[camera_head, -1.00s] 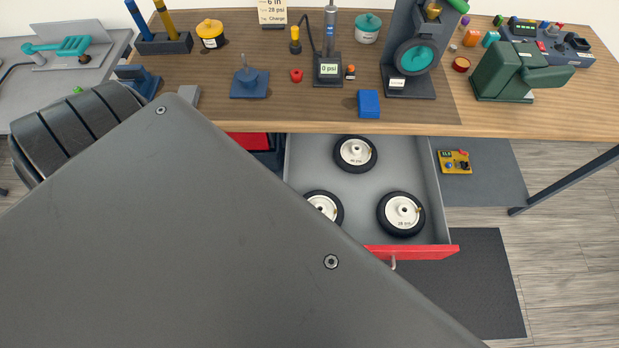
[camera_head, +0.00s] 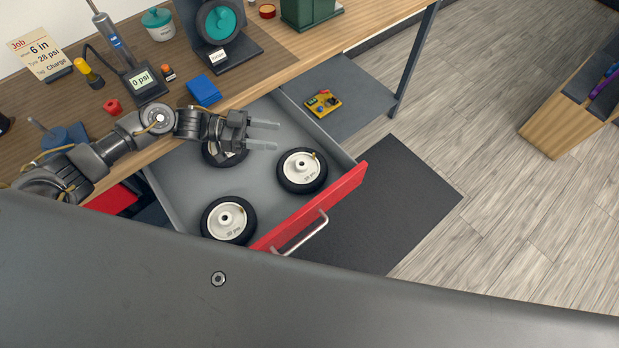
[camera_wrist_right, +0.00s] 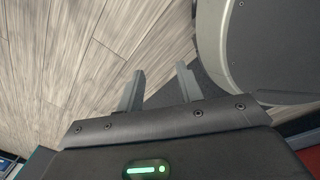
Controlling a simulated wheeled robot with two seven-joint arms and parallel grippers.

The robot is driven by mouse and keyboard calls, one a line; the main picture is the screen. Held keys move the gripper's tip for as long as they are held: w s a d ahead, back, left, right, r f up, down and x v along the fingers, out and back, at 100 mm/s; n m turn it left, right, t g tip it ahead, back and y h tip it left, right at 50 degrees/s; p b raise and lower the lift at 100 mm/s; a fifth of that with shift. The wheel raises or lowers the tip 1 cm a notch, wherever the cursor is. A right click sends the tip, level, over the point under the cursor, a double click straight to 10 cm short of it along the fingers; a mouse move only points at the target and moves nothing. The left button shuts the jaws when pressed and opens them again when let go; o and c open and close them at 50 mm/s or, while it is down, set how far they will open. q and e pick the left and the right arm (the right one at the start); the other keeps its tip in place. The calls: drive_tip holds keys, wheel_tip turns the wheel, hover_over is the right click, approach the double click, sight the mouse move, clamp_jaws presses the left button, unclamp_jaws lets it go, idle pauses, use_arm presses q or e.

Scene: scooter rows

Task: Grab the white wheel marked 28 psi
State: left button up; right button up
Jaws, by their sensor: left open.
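The white wheel marked 28 psi (camera_head: 298,167) has a black tyre and lies flat at the front right of the open drawer (camera_head: 180,192). A second white wheel (camera_head: 228,217) lies at the front left; its small marking is hard to read. A third wheel (camera_head: 222,156) lies at the back, partly hidden under my left gripper. My left gripper (camera_head: 277,136) is open and empty above the drawer, with its fingers pointing right, behind the 28 psi wheel and apart from it. My right gripper (camera_wrist_right: 160,78) shows in the right wrist view, open and empty over the floor.
The drawer's red front (camera_head: 320,207) has a metal handle (camera_head: 300,233). The workbench (camera_head: 255,87) holds a blue block (camera_head: 204,91), a gauge reading 0 psi and a job card (camera_head: 40,54). A yellow gadget (camera_head: 323,103) lies on the grey shelf right of the drawer.

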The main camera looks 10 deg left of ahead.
use_arm(q)
drive_tip(key=m+y+b, duration=0.2)
approach(298, 164)
drive_tip(key=shift+w+d+f, duration=0.1)
drive_tip(key=shift+w+d, duration=0.3)
drive_tip(key=shift+w, duration=0.15)
drive_tip(key=shift+s+f, duration=0.1)
drive_tip(key=shift+f, duration=0.05)
drive_tip(key=shift+y, duration=0.3)
drive_tip(key=shift+s+r+b+x, duration=0.15)
drive_tip(key=shift+b+x, duration=0.4)
drive_tip(key=shift+x, duration=1.4)
drive_tip(key=shift+s+r+b+x, duration=0.15)
drive_tip(key=shift+b+x, duration=0.35)
drive_tip(key=shift+x, duration=1.4)
drive_tip(key=shift+d, duration=0.15)
clamp_jaws()
use_arm(e)
drive_tip(key=a+f+y, duration=0.1)
drive_tip(key=a+f, duration=0.5)
drive_tip(key=shift+w+a+f, duration=0.15)
drive_tip(key=shift+w+a, duration=0.1)
drive_tip(key=shift+w, duration=0.05)
